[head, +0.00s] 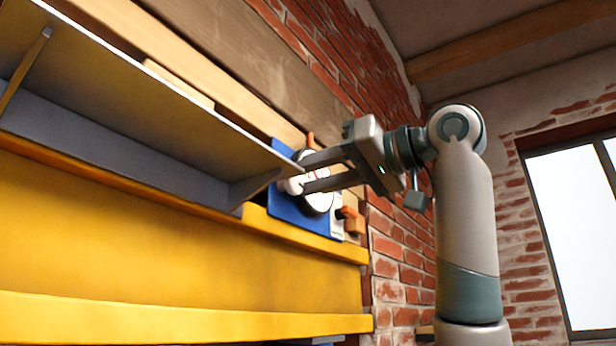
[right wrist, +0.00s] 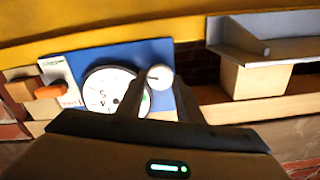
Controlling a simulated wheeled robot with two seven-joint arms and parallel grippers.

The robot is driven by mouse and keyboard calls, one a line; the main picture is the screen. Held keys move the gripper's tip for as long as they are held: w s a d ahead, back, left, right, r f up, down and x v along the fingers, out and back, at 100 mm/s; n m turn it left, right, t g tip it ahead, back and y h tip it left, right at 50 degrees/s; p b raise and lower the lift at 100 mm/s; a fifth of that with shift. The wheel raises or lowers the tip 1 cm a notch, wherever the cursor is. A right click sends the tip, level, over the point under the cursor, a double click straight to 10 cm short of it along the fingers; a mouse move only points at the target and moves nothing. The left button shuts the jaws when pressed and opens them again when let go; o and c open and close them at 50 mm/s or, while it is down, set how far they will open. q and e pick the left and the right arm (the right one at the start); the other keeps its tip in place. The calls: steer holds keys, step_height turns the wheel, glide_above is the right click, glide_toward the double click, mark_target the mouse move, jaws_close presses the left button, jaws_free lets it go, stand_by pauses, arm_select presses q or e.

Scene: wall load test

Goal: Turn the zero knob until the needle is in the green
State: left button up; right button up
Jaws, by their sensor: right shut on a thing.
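A blue panel (head: 283,212) on the wall carries a white round dial (head: 322,180) and a small white knob (head: 292,186). My right gripper (head: 300,178) reaches in from the right, with its fingers around the knob and shut on it. In the right wrist view the knob (right wrist: 160,76) shows between the fingertips, with a short dark mark on its face. The dial (right wrist: 103,86) there is partly covered by one finger. A bit of green shows at its edge beside that finger. I cannot make out where the needle points. My left gripper is not in view.
A long grey shelf (head: 120,100) with a bracket juts out close to the knob and the fingertips. A yellow beam (head: 150,240) runs below. An orange piece (right wrist: 48,91) and a white plate (right wrist: 57,70) sit beside the dial.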

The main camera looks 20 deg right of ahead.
steer(key=shift+n, duration=0.4)
steer(key=n, duration=0.3)
steer(key=shift+n, duration=0.3)
steer(key=n+p, duration=0.1)
steer(key=n, duration=0.4)
steer(key=shift+s+a+n, duration=0.1)
steer(key=shift+n, duration=0.3)
steer(key=o, duration=1)
